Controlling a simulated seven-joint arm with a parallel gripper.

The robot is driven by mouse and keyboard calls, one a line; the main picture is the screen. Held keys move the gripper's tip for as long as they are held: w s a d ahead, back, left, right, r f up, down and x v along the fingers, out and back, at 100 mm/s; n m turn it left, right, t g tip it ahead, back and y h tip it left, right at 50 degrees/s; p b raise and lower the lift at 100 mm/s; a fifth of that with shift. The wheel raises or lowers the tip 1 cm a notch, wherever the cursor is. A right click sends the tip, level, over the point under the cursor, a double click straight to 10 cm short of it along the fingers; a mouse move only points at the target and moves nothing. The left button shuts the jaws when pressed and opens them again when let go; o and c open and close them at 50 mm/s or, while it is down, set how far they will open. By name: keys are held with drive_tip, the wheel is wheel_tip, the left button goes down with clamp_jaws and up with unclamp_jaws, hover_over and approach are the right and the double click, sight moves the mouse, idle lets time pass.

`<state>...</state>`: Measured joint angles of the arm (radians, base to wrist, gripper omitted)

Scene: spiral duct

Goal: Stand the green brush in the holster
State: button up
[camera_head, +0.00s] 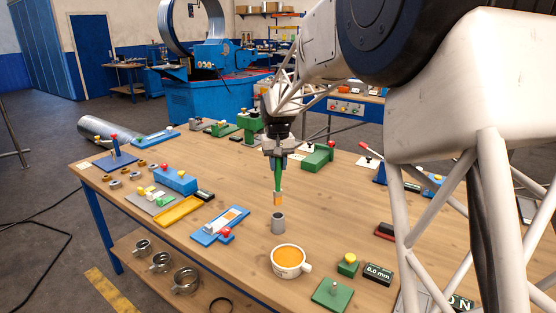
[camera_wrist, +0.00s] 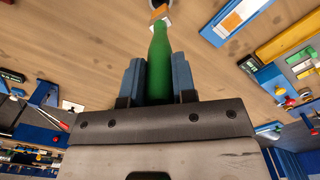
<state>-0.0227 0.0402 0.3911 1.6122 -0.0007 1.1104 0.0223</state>
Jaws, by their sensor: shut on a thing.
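My gripper (camera_head: 277,152) is shut on the green brush (camera_head: 277,176), which hangs near upright with its orange-tan end down. In the wrist view the green handle (camera_wrist: 159,65) sits between the two blue-grey fingers. The holster appears to be the small grey cylinder (camera_head: 278,223) standing on the table. The brush's lower end is just above the cylinder's open top, seemingly apart from it. In the wrist view the cylinder is mostly cut off at the top edge, beyond the brush end.
A white mug (camera_head: 288,262) with orange content stands close in front of the cylinder. A blue tray (camera_head: 220,225) lies to its left, and a green plate (camera_head: 332,295) and a gauge block (camera_head: 378,273) at the front right. Bare wood lies right of the cylinder.

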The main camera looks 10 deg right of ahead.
sight(278, 190)
drive_tip(key=shift+f, duration=5.2)
idle(1.2)
drive_tip(key=o, duration=1)
drive_tip(key=shift+r, duration=0.1)
drive_tip(key=shift+r, duration=3.85)
